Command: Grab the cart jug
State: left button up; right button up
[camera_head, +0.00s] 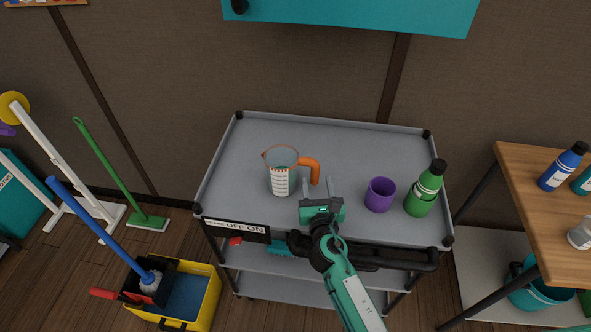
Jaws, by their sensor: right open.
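The jug (281,172) stands upright on the grey top of the cart (332,139). My right gripper (320,189) is over the near part of the cart top, just in front of and slightly right of the handle. Its two fingers are apart and point toward the handle, with nothing between them. I cannot tell whether a finger touches the handle. My left gripper is out of view.
A purple cup (380,194) and a green bottle (425,188) stand right of my gripper on the cart. The cart top left of and behind the jug is clear. A wooden table (530,205) stands at right. A yellow mop bucket (206,302) stands on the floor at left.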

aim_at(315, 177)
jog(key=w, duration=0.5)
jog(key=shift+a+f, duration=0.1)
jog(key=shift+f, duration=0.1)
grip_shut()
